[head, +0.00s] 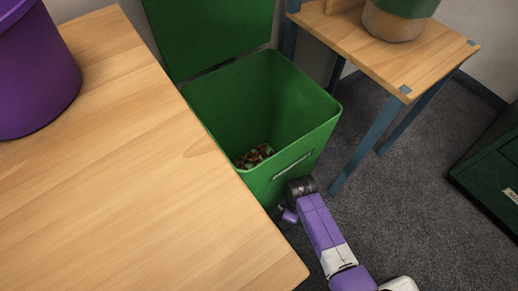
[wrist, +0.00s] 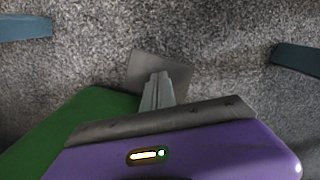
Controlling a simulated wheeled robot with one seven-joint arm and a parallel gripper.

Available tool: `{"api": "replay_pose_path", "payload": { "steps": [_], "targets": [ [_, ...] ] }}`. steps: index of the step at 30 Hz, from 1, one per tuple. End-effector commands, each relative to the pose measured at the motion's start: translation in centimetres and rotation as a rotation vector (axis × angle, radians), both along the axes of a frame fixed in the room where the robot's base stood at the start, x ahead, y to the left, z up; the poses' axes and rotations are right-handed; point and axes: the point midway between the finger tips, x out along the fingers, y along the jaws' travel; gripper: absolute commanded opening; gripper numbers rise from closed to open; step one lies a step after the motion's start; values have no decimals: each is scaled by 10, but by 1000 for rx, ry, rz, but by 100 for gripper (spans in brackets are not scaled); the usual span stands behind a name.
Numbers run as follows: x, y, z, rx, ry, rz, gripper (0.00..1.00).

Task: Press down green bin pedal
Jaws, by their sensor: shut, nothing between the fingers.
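The green bin (head: 310,140) stands on the floor between two tables. Its lid (head: 208,30) is open and upright at the back, and brown and reddish pieces (head: 254,156) lie inside at the bottom. In the wrist view a flat grey plate, which looks like the bin's pedal (wrist: 142,64), sticks out from the green bin (wrist: 90,112) over the carpet. My gripper (wrist: 160,76) is shut and empty, its fingertips over the plate and seemingly on it. In the head view my arm reaches down at the bin's front; fingertips and pedal are hidden there.
A wooden table (head: 120,170) fills the left, with a purple container (head: 35,75) on it. A second table (head: 425,65) with blue legs stands right of the bin, bearing a pot-like container (head: 392,25). A dark green cabinet (head: 490,170) is at far right. Carpet (head: 400,200) lies clear between.

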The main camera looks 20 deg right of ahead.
Motion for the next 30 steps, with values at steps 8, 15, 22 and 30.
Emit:
{"api": "replay_pose_path", "payload": {
  "steps": [8, 15, 22, 30],
  "targets": [
    [0, 0, 1, 0, 0, 0, 0],
    [1, 0, 4, -1, -1, -1, 0],
    [1, 0, 23, -1, -1, -1, 0],
    [0, 0, 47, 0, 0, -1, 0]
  ]
}}
